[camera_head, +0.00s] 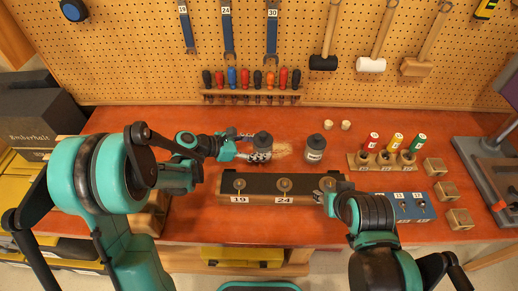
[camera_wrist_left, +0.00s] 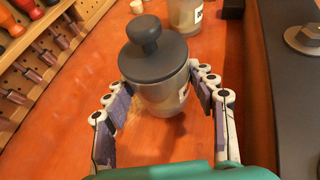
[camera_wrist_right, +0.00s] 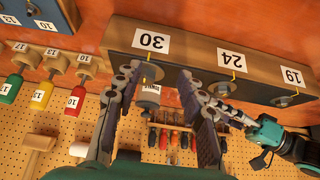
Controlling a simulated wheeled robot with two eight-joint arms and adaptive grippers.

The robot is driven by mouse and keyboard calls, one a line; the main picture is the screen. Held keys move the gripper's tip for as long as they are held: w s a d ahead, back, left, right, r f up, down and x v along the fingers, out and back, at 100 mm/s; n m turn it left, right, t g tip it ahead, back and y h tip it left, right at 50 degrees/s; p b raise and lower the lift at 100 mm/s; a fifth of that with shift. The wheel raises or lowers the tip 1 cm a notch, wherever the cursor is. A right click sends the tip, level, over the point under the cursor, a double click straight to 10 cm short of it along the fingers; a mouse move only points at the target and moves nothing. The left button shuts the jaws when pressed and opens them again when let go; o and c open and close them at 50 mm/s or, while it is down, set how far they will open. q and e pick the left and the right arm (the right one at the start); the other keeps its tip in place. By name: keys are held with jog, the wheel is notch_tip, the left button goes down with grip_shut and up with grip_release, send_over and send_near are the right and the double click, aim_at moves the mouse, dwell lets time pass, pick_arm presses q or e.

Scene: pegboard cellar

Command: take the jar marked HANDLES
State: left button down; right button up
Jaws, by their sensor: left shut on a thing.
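A clear jar with a dark knobbed lid (camera_head: 262,140) stands upright on the red-orange bench. My left gripper (camera_head: 252,154) is shut on it, with one finger on each side of its body; the left wrist view shows this lid close up (camera_wrist_left: 152,50). Its label is turned aside and I cannot read it. A second similar jar (camera_head: 315,150) stands just to its right, apart from it; its label is too small to read. It also shows in the right wrist view (camera_wrist_right: 148,97). My right gripper (camera_wrist_right: 158,100) is open and empty, above the numbered block's right end.
The dark block (camera_head: 262,189) marked 19 and 24 lies in front of the jars. Colored-handled tools (camera_head: 390,143) in a wooden rack and wooden cubes (camera_head: 446,191) stand to the right. A screwdriver rack (camera_head: 250,92) hangs on the pegboard behind.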

aim_at(256, 142)
pick_arm(q)
notch_tip(256, 142, up, 3)
jog(key=shift+d+p, duration=0.15)
jog(key=shift+p, duration=0.35)
jog(key=s+d+r+p, duration=0.3)
jog(key=s+d+r, duration=0.2)
jog(key=d, duration=0.5)
jog(key=shift+s+r, duration=0.35)
jog(key=shift+r, duration=0.45)
jog(key=c, duration=1.4)
grip_release()
jog(key=shift+c, duration=0.2)
grip_shut()
jog(key=shift+a, duration=0.1)
